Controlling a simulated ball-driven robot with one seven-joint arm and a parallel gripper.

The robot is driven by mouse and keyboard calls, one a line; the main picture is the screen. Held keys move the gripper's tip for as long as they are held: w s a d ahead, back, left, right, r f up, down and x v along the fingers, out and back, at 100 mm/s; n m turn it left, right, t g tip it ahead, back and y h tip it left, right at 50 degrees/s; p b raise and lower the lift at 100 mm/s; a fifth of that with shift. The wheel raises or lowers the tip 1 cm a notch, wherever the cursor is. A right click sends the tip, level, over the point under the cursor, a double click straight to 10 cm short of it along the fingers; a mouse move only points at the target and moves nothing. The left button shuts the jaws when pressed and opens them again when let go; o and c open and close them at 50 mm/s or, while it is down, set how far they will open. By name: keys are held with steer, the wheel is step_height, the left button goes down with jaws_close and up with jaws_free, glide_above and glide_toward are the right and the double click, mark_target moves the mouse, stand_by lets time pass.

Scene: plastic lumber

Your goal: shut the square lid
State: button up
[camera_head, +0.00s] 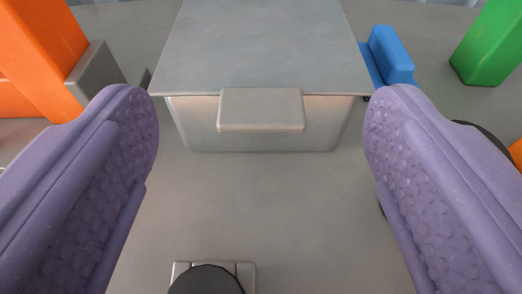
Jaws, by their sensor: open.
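A grey box (200,138) stands ahead of me at the top middle of the view. Its square grey lid (262,50) spreads over the top, with its front edge wider than the box front. A grey rounded tab (261,110) sits at the middle of the lid's front edge. I cannot tell whether a small gap remains under the lid. My gripper (260,105) is open, with one purple padded finger at the left and one at the right. The tab shows between the fingers, and nothing is held.
An orange block (40,55) and a grey piece (95,70) are at the upper left. A blue block (390,55) is right of the box, and a green block (490,45) is farther right. A dark round knob on a grey plate (245,272) is at the bottom. The floor between is clear.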

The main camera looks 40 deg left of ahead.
steer(key=p+v, duration=0.2)
steer(key=v, duration=0.5)
steer(key=shift+s+d+p, duration=0.15)
steer(key=shift+s+p, duration=0.1)
steer(key=shift+p, duration=0.05)
steer(key=shift+r, duration=0.1)
